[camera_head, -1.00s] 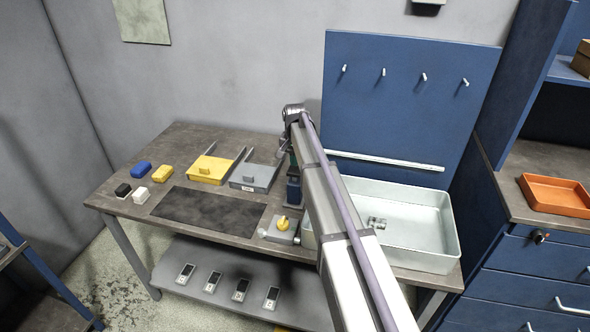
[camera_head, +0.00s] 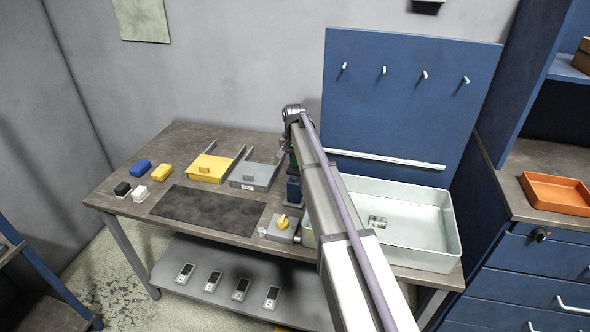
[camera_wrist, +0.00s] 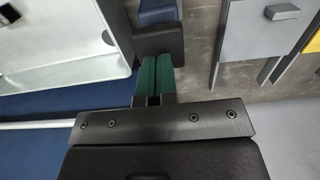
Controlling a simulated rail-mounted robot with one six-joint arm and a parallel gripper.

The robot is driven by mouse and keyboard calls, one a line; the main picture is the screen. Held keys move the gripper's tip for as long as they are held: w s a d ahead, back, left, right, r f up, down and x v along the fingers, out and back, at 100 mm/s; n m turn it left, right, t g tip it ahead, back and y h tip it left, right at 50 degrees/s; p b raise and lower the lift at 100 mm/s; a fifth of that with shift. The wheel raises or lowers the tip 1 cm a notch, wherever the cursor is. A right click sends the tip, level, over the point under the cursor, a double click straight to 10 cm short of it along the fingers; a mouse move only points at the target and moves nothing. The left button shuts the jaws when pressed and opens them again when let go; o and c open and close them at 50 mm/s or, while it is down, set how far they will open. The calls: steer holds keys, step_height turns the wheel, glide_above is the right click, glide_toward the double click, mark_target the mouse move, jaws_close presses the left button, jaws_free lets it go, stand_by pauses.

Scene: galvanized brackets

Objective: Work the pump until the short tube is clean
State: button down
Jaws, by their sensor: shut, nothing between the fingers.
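My gripper (camera_wrist: 155,78) shows in the wrist view as two green fingertips pressed together, with nothing between them. Just beyond the tips is a dark blue and black block-shaped device (camera_wrist: 158,38), perhaps the pump; I cannot tell whether they touch. In the head view this dark blue device (camera_head: 293,192) stands beside the sink, partly hidden by my arm. In front of it is a grey plate with a yellow knob (camera_head: 283,221). A small pale cylinder (camera_head: 262,232) stands at its left. I cannot tell which piece is the short tube or how clean it is.
The pale sink (camera_head: 450,232) is right of my arm, with a metal fitting (camera_head: 377,222) inside. Yellow (camera_head: 210,168) and grey (camera_head: 254,176) trays, small blocks and a dark mat (camera_head: 205,212) lie left. A blue pegboard (camera_head: 410,105) stands behind.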

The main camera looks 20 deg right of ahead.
steer(key=shift+f+b, duration=1.85)
steer(key=shift+f, duration=0.25)
steer(key=shift+r, duration=0.15)
step_height(320, 180, up, 5)
steer(key=p, duration=0.5)
steer(key=shift+f, duration=0.3)
steer(key=shift+f+b, duration=2.25)
steer(key=shift+b, duration=0.2)
step_height(320, 180, up, 5)
steer(key=p, duration=0.5)
